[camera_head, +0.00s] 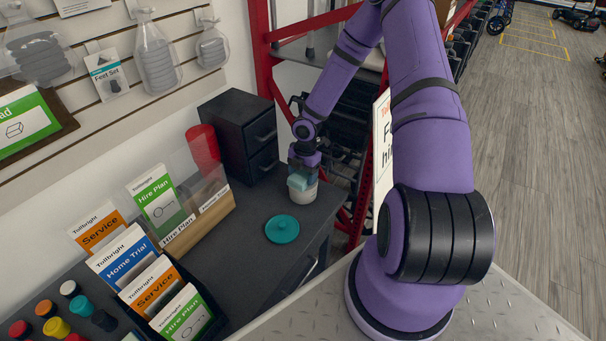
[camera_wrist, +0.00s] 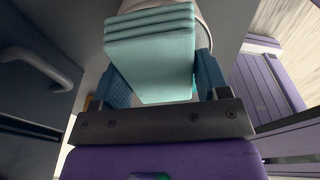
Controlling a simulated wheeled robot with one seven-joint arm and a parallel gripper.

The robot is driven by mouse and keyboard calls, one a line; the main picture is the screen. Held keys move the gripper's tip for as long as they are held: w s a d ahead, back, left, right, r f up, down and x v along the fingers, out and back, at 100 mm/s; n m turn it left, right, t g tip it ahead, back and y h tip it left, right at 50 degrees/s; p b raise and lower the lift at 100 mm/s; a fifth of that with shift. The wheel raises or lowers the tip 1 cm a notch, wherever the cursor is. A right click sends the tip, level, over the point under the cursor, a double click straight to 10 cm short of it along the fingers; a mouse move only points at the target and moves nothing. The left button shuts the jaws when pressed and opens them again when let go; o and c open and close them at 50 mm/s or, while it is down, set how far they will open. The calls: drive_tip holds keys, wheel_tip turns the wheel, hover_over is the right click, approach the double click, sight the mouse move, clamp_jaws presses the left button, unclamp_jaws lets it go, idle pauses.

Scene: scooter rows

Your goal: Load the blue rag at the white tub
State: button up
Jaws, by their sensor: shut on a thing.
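My gripper (camera_head: 304,162) points down at the far end of the dark counter. In the wrist view its blue fingers (camera_wrist: 163,85) are shut on a folded, light teal-blue rag (camera_wrist: 150,50). In the head view the rag (camera_head: 299,181) shows just under the fingers, at the mouth of the white tub (camera_head: 304,194). The tub stands upright on the counter, and its rim shows behind the rag in the wrist view (camera_wrist: 200,14). Whether the rag's lower end is inside the tub or only above it, I cannot tell. A teal round lid (camera_head: 282,229) lies flat on the counter in front of the tub.
A black drawer box (camera_head: 240,135) stands behind the tub, against the wall. A leaflet holder (camera_head: 205,215) and card racks (camera_head: 165,290) fill the counter's left side. A red shelf frame (camera_head: 262,60) rises close behind my arm. The counter around the lid is clear.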

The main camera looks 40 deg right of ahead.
sight(300, 174)
idle(0.3)
drive_tip(key=shift+r, duration=3.45)
drive_tip(key=shift+a, duration=0.1)
drive_tip(key=shift+w+a+m, duration=0.25)
drive_tip(key=shift+a+m, duration=0.15)
drive_tip(key=shift+m, duration=0.4)
drive_tip(key=w+a+r+m+t, duration=0.1)
drive_tip(key=w+a+m, duration=0.1)
drive_tip(key=a+m, duration=0.4)
drive_tip(key=w+a+r+m+h, duration=0.1)
drive_tip(key=w+a+m, duration=0.2)
drive_tip(key=m, duration=1.1)
drive_tip(key=a, duration=0.3)
drive_tip(key=shift+w+r+t, duration=0.15)
drive_tip(key=shift+r+t, duration=0.15)
drive_tip(key=shift+t, duration=0.1)
